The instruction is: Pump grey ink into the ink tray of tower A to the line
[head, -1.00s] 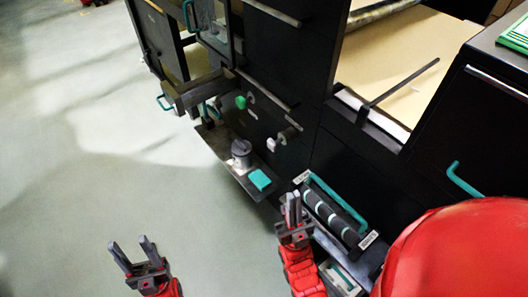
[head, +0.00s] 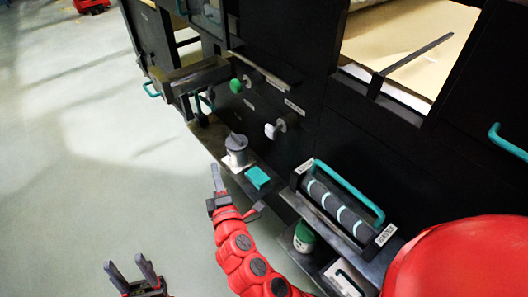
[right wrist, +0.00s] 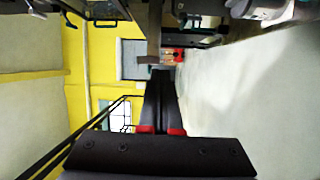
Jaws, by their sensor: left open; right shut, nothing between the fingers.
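A grey lidded pot (head: 237,152), possibly the grey ink, stands on a small dark shelf (head: 205,137) at the side of the black press in the head view. My right gripper (head: 215,170) is shut and empty, in front of the shelf's edge and just left of and below the pot. Its shut dark fingers also show in the right wrist view (right wrist: 160,75). A dark trough-like part (head: 192,78), perhaps the ink tray, juts from the press above the shelf. No fill line can be made out. My left gripper (head: 133,272) is open and empty over the floor.
A teal block (head: 257,177) lies beside the pot. A green knob (head: 236,86) and a white knob (head: 271,131) stick out of the press. A roller (head: 337,207) with a teal handle sits in a rack, a green-and-white container (head: 304,236) below.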

